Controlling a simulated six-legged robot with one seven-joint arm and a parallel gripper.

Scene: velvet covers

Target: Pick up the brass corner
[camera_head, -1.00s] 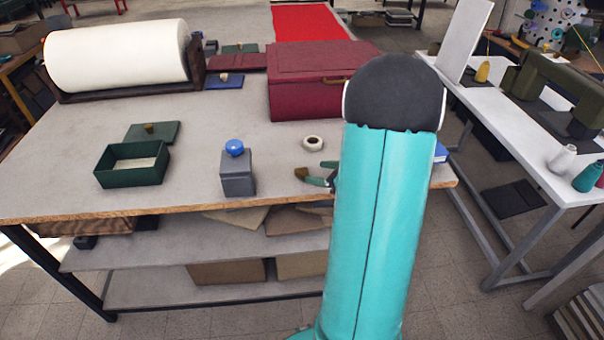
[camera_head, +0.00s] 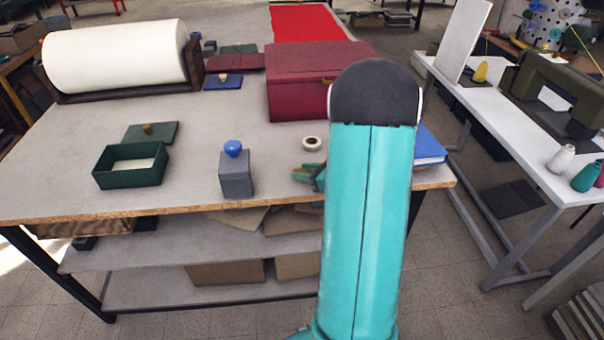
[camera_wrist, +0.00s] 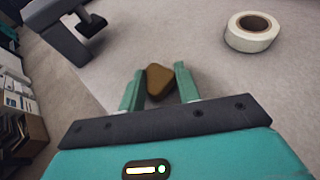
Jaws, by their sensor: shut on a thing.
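The brass corner (camera_wrist: 159,82) is a small brown, rounded triangular piece. In the wrist view it sits between the two green fingers of my gripper (camera_wrist: 158,88), which is shut on it. I cannot tell whether it still touches the grey tabletop. In the head view my gripper (camera_head: 308,174) is low over the front part of the table, right of the grey box with the blue knob. My own arm hides part of the gripper there, and the brass corner is hard to make out.
A white tape roll (camera_head: 311,143) lies just behind my gripper. The grey box (camera_head: 237,178) stands to its left, and an open green box (camera_head: 130,171) farther left. A large red box (camera_head: 308,75) is behind. A blue book (camera_head: 428,150) lies right of my arm.

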